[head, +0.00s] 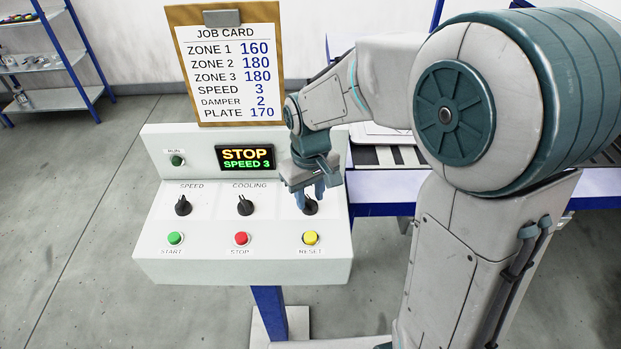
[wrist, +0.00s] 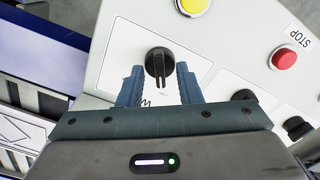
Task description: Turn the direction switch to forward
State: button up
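The direction switch is a black rotary knob (head: 311,207) at the right end of the knob row on the white control console (head: 240,262). Its label is hidden behind my gripper in the head view. In the wrist view the knob (wrist: 158,64) shows between the blue-grey fingertips of my gripper (wrist: 160,84), with a light gap on both sides. My gripper (head: 309,192) is open and reaches down over this knob. I cannot tell whether any part touches it. A partly covered label lies between the fingers.
The SPEED knob (head: 183,206) and COOLING knob (head: 244,205) stand to the left. Green START (head: 174,238), red STOP (head: 241,238) and yellow RESET (head: 310,238) buttons line the front. The display (head: 245,158) reads STOP, SPEED 3. A job card (head: 228,62) stands behind.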

aim_at(310, 200)
notch_tip(310, 200, up, 14)
jog(key=b, duration=0.1)
jog(key=shift+f, duration=0.25)
dwell(0.4)
